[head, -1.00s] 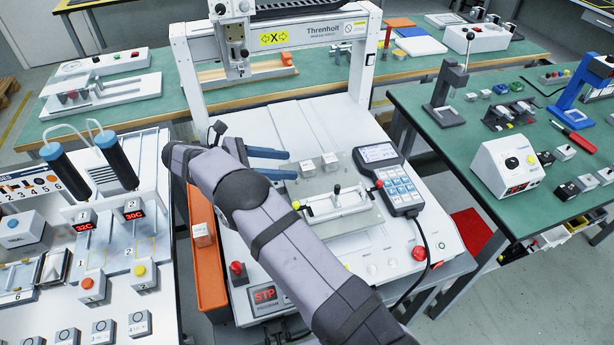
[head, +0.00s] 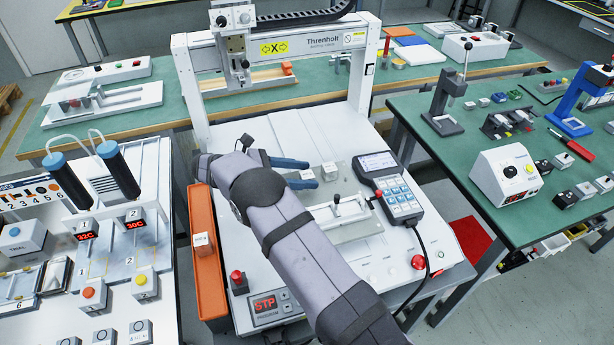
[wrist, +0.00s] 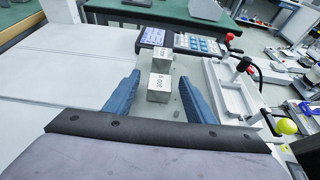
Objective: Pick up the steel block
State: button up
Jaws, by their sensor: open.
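Two small pale grey metal blocks stand on the machine bed. The nearer block (wrist: 159,87) has dark lettering that is hard to read; it also shows in the head view (head: 307,175). The farther block (wrist: 163,57) stands just behind it and also shows in the head view (head: 329,171). I cannot tell by look which one is the steel block. My gripper (wrist: 160,77) is open, its two blue fingers pointing at the blocks, with the nearer block between the fingertips. The gripper also shows in the head view (head: 312,174). No finger clearly touches a block.
A white clamp fixture with a black-knobbed lever (head: 337,204) lies close to the right finger. A keypad pendant (head: 392,187) is behind and right of the blocks. The gantry head (head: 236,50) hangs over the bed. An orange tray (head: 204,255) runs along the left side.

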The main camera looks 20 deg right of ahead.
aim_at(306, 175)
jog(key=shift+d+f, duration=0.25)
jog(key=shift+d, duration=0.3)
grip_shut()
jog(key=shift+r, duration=0.2)
jog(key=s+a+r+n+t+p, duration=0.2)
jog(key=s+a+r+p, duration=0.1)
jog(key=r+p, duration=0.6)
jog(key=s+a+r+n+t+p, duration=0.2)
jog(key=r+t+p, duration=0.1)
jog(key=r+p, duration=0.6)
jog(key=s+r+n+t+y+p, duration=0.2)
jog(key=s+r+p, duration=0.5)
jog(key=s+p, duration=0.4)
jog(key=n+t+p, duration=0.1)
jog(key=p, duration=0.3)
jog(key=shift+s+a+n+t+y, duration=0.15)
jog(key=shift+a+n+t+y, duration=0.15)
jog(key=shift+y, duration=0.1)
